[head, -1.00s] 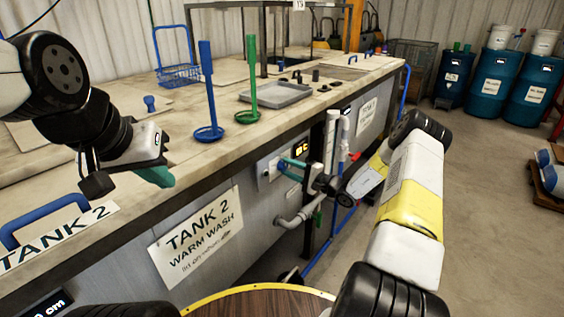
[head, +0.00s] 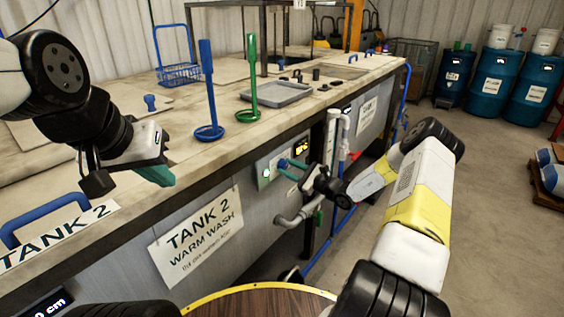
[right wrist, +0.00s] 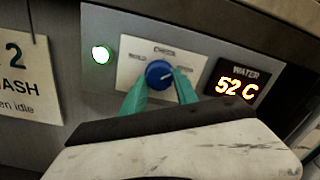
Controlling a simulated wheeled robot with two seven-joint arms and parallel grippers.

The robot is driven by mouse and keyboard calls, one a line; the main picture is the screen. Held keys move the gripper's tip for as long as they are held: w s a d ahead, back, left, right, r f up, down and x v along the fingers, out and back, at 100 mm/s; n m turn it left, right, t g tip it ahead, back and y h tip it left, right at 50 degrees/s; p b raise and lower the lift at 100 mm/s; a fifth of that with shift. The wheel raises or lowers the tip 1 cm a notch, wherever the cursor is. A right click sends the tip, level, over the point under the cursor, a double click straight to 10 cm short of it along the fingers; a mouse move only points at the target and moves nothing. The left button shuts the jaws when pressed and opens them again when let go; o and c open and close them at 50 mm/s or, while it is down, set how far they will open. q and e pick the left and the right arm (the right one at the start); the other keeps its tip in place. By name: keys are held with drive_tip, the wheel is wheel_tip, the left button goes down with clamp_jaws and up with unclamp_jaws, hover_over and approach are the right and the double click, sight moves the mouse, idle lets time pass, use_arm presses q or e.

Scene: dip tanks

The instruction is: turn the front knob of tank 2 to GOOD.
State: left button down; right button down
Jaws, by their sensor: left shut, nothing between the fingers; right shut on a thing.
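The blue front knob (right wrist: 158,73) sits on a pale label plate in the right wrist view, with small printed words left, above and right of it; above seems to read CHECK, the others are too blurred. A pale mark on the knob seems to point to the upper right. The knob (head: 283,163) also shows in the head view, beside the TANK 2 sign (head: 198,236). My right gripper (right wrist: 160,80) is shut on the knob, a teal finger on each side. My left gripper (head: 160,173) is shut and empty above the counter's front edge.
A lit green-white lamp (right wrist: 101,53) is left of the knob, and a WATER display (right wrist: 236,84) reading 52 C is right. Grey pipes (head: 295,216) and a valve stand close to my right gripper.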

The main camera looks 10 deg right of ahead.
drive_tip(key=shift+s+m, duration=0.1)
drive_tip(key=shift+m, duration=1.1)
drive_tip(key=c, duration=0.9)
unclamp_jaws()
drive_tip(key=shift+c, duration=0.2)
drive_tip(key=v, duration=0.7)
drive_tip(key=shift+s+d, duration=0.2)
drive_tip(key=shift+s, duration=0.1)
drive_tip(key=shift+f, duration=0.1)
